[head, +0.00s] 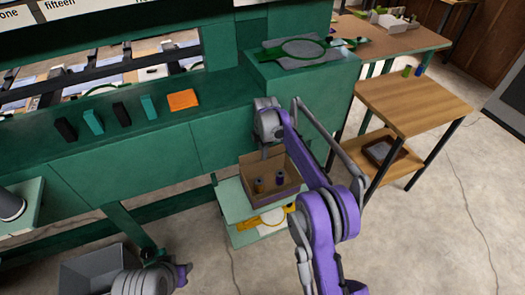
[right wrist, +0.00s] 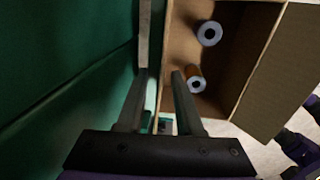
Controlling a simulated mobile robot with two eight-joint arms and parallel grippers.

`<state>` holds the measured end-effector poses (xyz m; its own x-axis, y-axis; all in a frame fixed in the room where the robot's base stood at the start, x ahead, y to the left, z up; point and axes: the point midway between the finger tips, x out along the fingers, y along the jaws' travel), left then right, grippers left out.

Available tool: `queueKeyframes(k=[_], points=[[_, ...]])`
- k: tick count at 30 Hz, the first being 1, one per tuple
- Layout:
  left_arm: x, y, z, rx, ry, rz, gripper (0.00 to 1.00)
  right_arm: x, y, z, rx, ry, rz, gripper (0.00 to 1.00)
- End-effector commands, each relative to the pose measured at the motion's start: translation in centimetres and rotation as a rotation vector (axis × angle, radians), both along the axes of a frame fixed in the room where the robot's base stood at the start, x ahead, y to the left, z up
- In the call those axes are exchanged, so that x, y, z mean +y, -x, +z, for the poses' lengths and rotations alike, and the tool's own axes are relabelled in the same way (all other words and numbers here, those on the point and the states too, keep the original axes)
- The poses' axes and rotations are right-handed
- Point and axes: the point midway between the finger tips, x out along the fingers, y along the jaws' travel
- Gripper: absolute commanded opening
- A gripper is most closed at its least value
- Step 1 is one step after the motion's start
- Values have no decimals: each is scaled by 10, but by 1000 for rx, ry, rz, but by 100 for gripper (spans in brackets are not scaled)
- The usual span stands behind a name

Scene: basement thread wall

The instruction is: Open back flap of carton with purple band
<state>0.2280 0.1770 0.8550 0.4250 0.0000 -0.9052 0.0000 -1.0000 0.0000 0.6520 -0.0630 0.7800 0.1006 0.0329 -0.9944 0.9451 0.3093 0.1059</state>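The open carton (head: 287,196) with a purple band round its lower side stands on a pale green shelf, with spools inside. In the right wrist view its brown inside (right wrist: 185,45) shows, with a wide flap (right wrist: 283,75) spread out on the right. A thin strip (right wrist: 145,35), apparently the back flap seen edge-on, runs down to my left finger there. My right gripper (right wrist: 160,74) is open, its fingers apart at the carton's back edge by the green cabinet. In the head view the right gripper (head: 265,152) is partly hidden by its wrist. Contact with the flap is unclear.
The green cabinet front (head: 160,160) stands close behind the carton. A lower shelf (head: 250,237) holds a yellow-framed item. A wooden side table (head: 420,100) stands to the right. A grey bin (head: 90,272) is at lower left. The floor at right is mostly clear.

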Motion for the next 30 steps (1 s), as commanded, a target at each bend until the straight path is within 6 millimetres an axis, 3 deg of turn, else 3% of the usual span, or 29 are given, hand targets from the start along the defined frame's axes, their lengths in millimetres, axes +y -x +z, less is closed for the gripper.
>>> queueKeyframes(k=[5,19,24,30], points=[[0,0,1,0,0,0,35,0,1,9,0,0,0,35],[0,-1,8,-3,0,0,35,-3,9,94,0,0,0,35],[0,-1,9,-3,0,0,35,-3,11,106,0,0,0,35],[0,-1,9,-3,0,0,35,-4,11,108,0,0,0,35]])
